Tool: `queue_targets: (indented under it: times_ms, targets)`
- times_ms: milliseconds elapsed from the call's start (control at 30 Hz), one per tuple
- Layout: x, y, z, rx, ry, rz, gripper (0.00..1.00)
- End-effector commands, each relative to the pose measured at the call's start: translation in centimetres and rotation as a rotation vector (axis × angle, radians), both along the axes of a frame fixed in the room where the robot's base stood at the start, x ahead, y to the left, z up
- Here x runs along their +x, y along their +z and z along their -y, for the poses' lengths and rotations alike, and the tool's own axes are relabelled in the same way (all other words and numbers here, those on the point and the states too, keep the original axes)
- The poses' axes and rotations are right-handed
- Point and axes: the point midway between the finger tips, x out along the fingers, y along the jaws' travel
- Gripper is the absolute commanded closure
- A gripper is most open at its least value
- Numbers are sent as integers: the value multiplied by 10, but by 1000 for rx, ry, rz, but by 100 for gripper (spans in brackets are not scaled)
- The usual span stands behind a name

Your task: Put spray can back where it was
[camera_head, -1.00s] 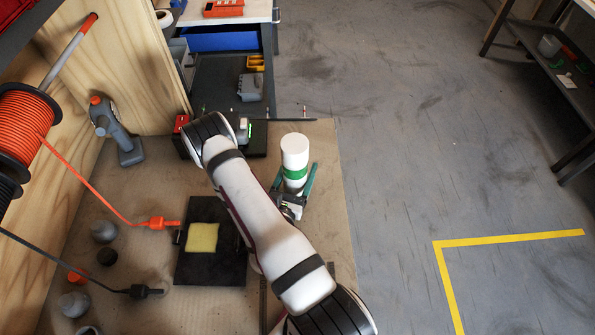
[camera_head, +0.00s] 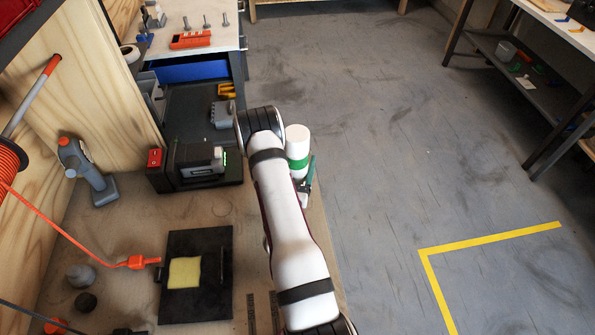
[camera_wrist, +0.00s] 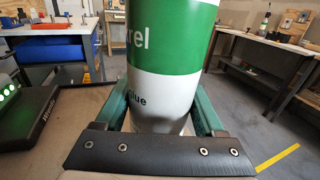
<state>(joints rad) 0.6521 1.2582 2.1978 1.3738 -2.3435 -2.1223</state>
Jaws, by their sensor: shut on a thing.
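The spray can (camera_head: 298,143) is a white cylinder with a green band and stands roughly upright in the head view, partly behind my arm. In the wrist view the spray can (camera_wrist: 160,85) fills the middle, with its green band and dark lettering showing. My gripper (camera_head: 305,183) has teal fingers and is shut on the can's lower part. In the wrist view the fingers of my gripper (camera_wrist: 160,115) lie on both sides of the can. The head view does not show clearly whether the can's base touches the bench.
A black device with a green light (camera_head: 195,165) stands left of my arm. Open floor lies right of the bench edge.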

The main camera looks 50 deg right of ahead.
Motion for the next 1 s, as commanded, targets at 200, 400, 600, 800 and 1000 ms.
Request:
queue_targets:
  times_ms: [200, 400, 600, 800, 1000]
  targets:
    - [0, -18, 0, -1, 1, 2, 100]
    - [0, -19, 0, 0, 1, 1, 100]
    - [0, -20, 0, 0, 1, 1, 0]
    - [0, -20, -1, 0, 1, 1, 0]
    - [-8, -18, -19, 2, 3, -3, 0]
